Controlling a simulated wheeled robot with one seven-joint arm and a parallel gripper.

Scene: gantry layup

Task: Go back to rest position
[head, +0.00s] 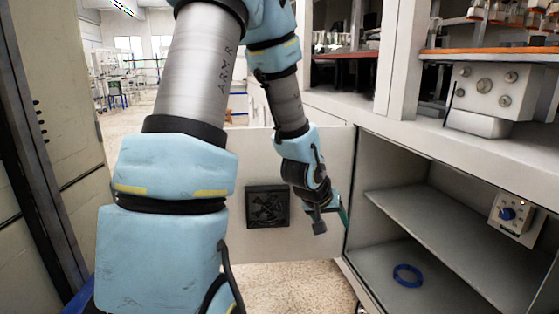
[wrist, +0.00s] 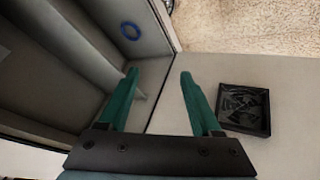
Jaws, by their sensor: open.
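My gripper (head: 333,214) is at the end of my blue and grey arm, near the hinge side of an open cabinet door in the head view. In the wrist view my gripper (wrist: 159,75) shows two green fingers spread apart with nothing between them. The cabinet door (head: 333,157) stands open to the left of the cabinet, with a dark square vent (head: 267,206) on it. The vent also shows in the wrist view (wrist: 244,109), right of the fingers.
The open cabinet has a middle shelf (head: 450,225) and a blue ring (head: 407,275) on its floor. A small box with a blue knob (head: 507,214) is at the right. A counter (head: 330,103) runs above. Speckled floor (head: 290,285) shows below the door. A tall pale panel (head: 60,120) stands close on the left.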

